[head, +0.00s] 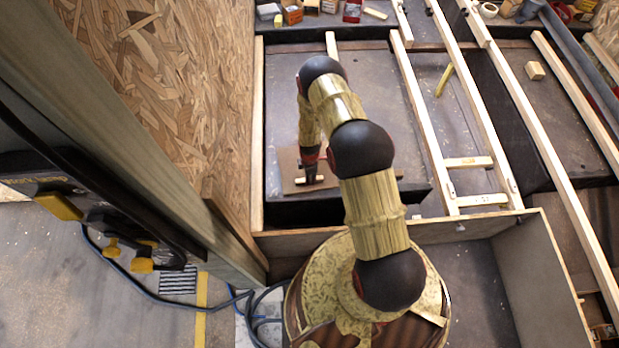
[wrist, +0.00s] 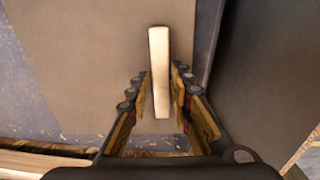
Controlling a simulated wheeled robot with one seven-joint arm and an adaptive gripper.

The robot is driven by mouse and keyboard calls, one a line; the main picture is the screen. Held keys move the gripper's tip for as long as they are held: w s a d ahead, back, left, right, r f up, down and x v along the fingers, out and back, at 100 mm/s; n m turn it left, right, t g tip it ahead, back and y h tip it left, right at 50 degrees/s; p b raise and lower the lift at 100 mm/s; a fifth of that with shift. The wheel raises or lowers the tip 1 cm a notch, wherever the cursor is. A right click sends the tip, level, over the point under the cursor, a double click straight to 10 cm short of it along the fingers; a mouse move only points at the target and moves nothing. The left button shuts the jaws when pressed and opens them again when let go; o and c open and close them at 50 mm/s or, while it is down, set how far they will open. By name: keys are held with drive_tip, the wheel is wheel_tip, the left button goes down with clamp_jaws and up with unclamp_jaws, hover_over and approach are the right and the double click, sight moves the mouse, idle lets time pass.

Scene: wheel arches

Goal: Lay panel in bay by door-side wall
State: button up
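The panel (head: 291,168) is a flat brown board with a pale wooden strip (wrist: 159,75) along its top face as a grip. In the head view it is over the dark bay floor (head: 283,105), beside the tall chipboard wall on the left, and partly hidden by my arm. My gripper (head: 311,170) points down at the strip. In the wrist view my gripper (wrist: 161,78) has a finger close against each side of the strip, and the panel (wrist: 95,75) spreads out beneath. Whether the panel touches the floor is hidden.
The chipboard wall (head: 170,85) rises close on the left of the bay. Pale battens (head: 415,110) run along the frame to the right. An open box (head: 470,280) is at the front right. Small boxes and tins (head: 292,14) stand at the far edge.

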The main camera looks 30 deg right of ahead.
drive_tip(key=o, duration=0.3)
drive_tip(key=shift+s, duration=0.15)
drive_tip(key=shift+o, duration=0.2)
wheel_tip(320, 180, up, 12)
idle(0.5)
idle(0.3)
